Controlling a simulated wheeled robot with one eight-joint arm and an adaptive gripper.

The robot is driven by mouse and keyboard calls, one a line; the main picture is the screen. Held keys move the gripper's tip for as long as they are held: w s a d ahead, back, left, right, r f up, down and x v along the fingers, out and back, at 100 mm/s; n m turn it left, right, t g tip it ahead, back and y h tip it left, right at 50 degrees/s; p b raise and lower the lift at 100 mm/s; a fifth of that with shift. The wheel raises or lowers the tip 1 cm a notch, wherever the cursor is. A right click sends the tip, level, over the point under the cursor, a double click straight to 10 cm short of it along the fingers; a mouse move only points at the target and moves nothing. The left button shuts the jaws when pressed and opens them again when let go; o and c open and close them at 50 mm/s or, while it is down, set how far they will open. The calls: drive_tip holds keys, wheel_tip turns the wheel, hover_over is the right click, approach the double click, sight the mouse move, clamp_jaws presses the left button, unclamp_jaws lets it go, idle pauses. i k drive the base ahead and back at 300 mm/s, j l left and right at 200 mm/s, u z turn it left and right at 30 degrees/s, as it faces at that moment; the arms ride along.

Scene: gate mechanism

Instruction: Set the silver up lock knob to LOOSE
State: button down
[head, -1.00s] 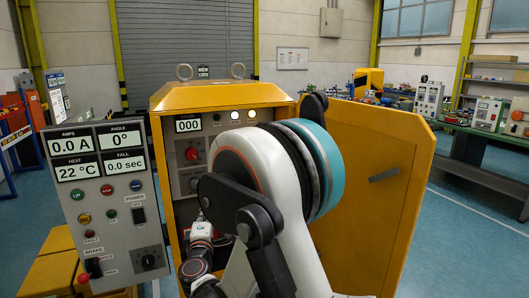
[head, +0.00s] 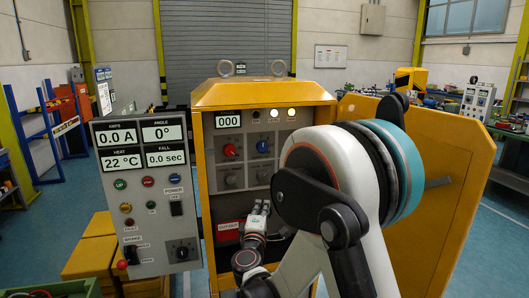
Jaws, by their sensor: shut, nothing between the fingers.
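The open yellow cabinet holds a grey panel with a red knob (head: 230,150), a blue knob (head: 263,146) and two silver-grey knobs below them, a left one (head: 231,181) and a right one (head: 264,176). The labels are too small to read, so I cannot tell which silver knob is the up lock or its setting. My gripper (head: 261,207) is shut and empty, pointing toward the cabinet just below the right silver knob in the picture. It appears apart from the panel. My arm hides the panel's right and lower right parts.
A grey control box (head: 143,200) with displays, buttons and switches stands left of the opening. The yellow cabinet door (head: 455,195) stands open on the right. A red label plate (head: 228,227) is left of my gripper. Yellow blocks (head: 92,258) stand at lower left.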

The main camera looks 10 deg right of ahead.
sight(230, 177)
drive_tip(key=i+l+u, duration=0.25)
drive_tip(key=l+u, duration=0.25)
drive_tip(key=l, duration=0.15)
drive_tip(key=i+l+u, duration=0.1)
drive_tip(key=l+u, duration=0.15)
drive_tip(key=l, duration=0.15)
